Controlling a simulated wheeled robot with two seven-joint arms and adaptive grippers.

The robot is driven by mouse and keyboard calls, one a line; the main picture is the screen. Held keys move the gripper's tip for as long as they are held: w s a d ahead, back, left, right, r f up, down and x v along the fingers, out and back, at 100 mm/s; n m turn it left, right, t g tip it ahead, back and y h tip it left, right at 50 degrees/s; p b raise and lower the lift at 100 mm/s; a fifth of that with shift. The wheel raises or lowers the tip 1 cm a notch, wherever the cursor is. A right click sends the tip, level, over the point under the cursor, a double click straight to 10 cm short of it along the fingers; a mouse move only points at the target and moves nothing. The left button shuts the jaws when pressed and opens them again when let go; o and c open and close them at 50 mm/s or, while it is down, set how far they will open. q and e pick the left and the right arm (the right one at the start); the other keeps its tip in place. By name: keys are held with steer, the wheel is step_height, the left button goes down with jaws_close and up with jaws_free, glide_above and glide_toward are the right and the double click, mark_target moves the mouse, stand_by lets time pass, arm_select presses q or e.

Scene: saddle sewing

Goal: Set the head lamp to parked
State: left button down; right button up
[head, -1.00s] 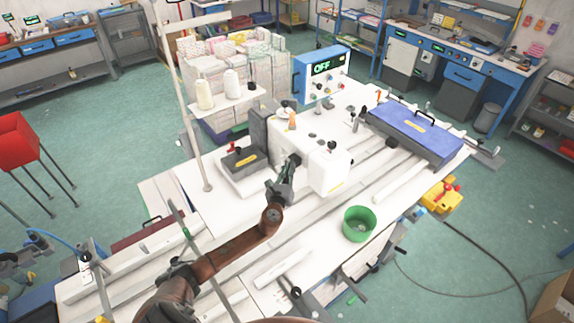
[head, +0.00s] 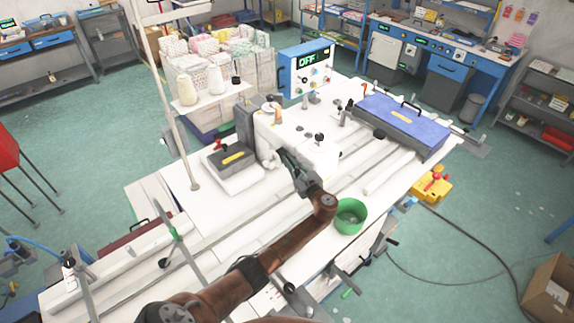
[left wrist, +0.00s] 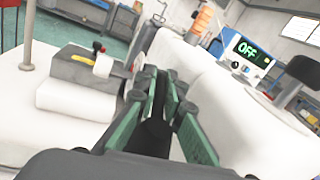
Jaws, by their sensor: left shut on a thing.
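The white sewing machine (head: 305,146) stands on the white table. My left gripper (head: 284,155) is against the near left side of its head. In the left wrist view, the green-padded fingers (left wrist: 158,88) are close together, beside the white machine body (left wrist: 235,115). My left gripper is shut on a small part there. That part is mostly hidden by the fingers; from its place on the head it appears to be the head lamp, but its shape and setting cannot be made out. My right gripper is not in view.
A control box (head: 306,68) reads OFF behind the machine. A dark grey box (head: 232,157) sits left of the head. A blue case (head: 402,124) lies at the right.

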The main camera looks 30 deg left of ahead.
arm_select(q)
steer(key=shift+d+f, duration=0.2)
steer(key=shift+f, duration=0.05)
steer(key=c, duration=2)
jaws_free()
steer(key=shift+w+r, duration=0.1)
steer(key=v, duration=1.2)
steer(key=shift+w, duration=0.15)
steer(key=shift+c, duration=0.4)
